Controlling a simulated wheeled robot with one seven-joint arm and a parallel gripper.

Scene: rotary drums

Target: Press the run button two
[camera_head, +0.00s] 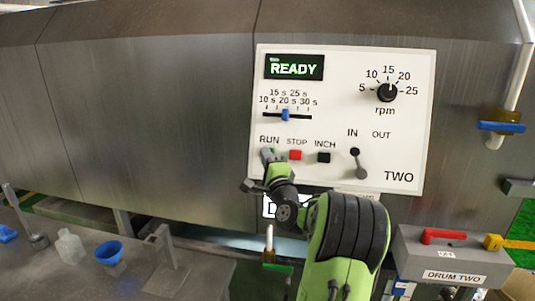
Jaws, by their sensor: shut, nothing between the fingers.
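The white control panel (340,60) marked TWO is fixed to the metal housing. The RUN label (269,139) is at the panel's lower left. My gripper (268,155) is shut and empty, with its tips right below that label, at the run button's place. The run button is hidden behind the tips, so I cannot tell whether they touch it. The red STOP button (295,155) is just right of the tips, and the black INCH button (323,157) is farther right.
A slider (285,115), an rpm knob (387,92) and an IN/OUT lever (357,164) are on the same panel. A grey box with a red handle (444,236) stands at lower right. A bottle (70,247) and blue funnel (109,253) stand at lower left.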

